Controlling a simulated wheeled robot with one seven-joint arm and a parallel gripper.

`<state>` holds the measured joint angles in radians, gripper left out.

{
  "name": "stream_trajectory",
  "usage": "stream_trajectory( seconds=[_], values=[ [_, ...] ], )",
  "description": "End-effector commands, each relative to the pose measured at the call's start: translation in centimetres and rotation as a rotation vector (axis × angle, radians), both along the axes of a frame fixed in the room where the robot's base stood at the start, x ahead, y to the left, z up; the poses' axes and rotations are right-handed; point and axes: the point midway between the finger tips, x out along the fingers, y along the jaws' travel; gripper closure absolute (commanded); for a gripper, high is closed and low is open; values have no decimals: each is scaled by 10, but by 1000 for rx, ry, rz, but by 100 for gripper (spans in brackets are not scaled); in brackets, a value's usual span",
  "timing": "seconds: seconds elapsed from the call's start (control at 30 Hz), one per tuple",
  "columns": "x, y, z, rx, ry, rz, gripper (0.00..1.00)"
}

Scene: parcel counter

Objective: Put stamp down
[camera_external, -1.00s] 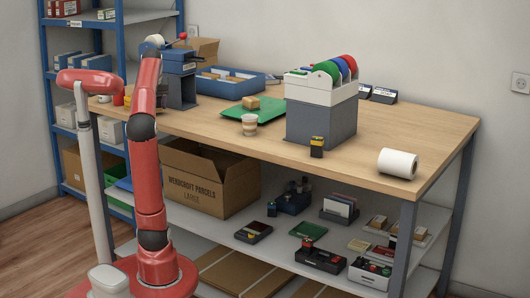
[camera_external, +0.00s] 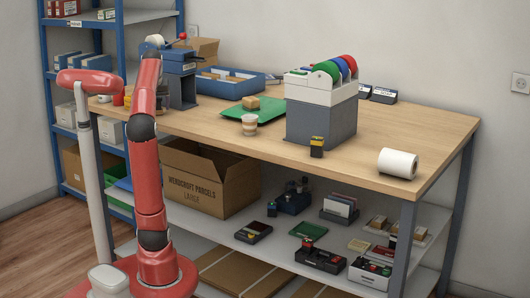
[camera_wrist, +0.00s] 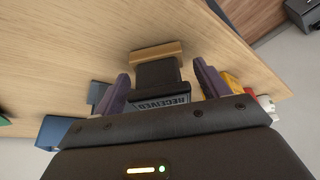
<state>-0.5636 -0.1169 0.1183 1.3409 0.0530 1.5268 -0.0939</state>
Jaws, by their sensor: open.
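The stamp (camera_wrist: 159,73) has a black body with a "RECEIVED" label and a wooden-coloured bar at its far end. It is in the wrist view, over the wooden counter top (camera_wrist: 60,55). My gripper (camera_wrist: 161,69) is open, with one purple finger on each side of the stamp. A gap shows between the stamp and each finger. Whether the stamp rests fully on the counter is hard to tell from this angle. In the external view my gripper and this stamp are hidden behind my red arm, at the counter's left end.
Yellow and red items (camera_wrist: 231,80) stand close to the right finger, near the counter edge. A blue object (camera_wrist: 55,131) is at the left.

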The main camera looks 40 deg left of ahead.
Motion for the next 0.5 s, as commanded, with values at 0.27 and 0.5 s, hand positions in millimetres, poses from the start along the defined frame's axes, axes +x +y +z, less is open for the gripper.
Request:
stream_trajectory(
  seconds=[0.27, 0.5],
  values=[
    [-14, -14, 54, 3, -4, 0, 26],
    [-26, -27, 95, 1, -3, 0, 26]
  ],
)
